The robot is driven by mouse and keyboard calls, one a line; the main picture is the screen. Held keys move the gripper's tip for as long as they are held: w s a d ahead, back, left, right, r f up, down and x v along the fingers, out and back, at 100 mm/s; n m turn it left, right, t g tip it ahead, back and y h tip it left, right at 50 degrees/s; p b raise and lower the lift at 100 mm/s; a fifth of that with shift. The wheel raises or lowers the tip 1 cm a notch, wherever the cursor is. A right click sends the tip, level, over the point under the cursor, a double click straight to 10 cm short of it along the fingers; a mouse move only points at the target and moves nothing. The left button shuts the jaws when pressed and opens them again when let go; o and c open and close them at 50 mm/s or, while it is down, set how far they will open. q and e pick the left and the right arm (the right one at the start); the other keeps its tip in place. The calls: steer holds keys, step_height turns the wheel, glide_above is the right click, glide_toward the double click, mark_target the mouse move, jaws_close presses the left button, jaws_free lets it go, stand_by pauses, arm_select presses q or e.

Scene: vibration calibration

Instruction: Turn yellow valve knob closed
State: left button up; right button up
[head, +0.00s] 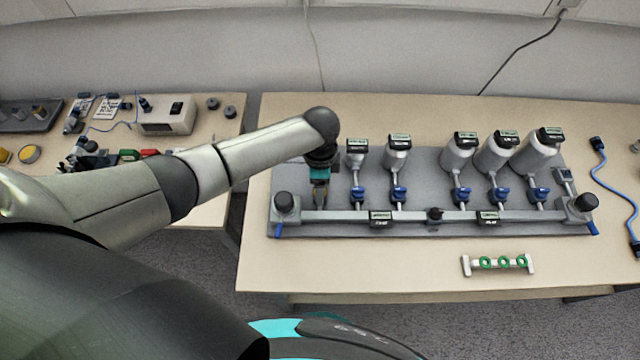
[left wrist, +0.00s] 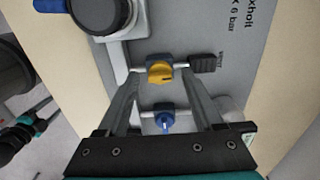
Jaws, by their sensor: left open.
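The yellow valve knob (left wrist: 160,72) sits on a thin metal pipe in the left wrist view, with a black tag (left wrist: 203,63) to its right. My left gripper (left wrist: 161,78) is open, with its fingers to either side of the knob; I cannot tell whether they touch it. In the head view my left gripper (head: 320,196) points down at the left end of the grey rig (head: 420,160), and the yellow knob cannot be made out there. A blue valve knob (left wrist: 165,122) shows between the fingers, lower in the wrist view. My right gripper is not in view.
Several grey cylinders (head: 458,158) with blue valves stand along the rig. A round black knob (left wrist: 100,12) is beside the yellow one. A small rack with green rings (head: 500,264) lies at the front of the table. A blue cable (head: 612,185) lies at the right.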

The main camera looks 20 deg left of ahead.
arm_select(q)
jaws_close()
stand_by(0.5)
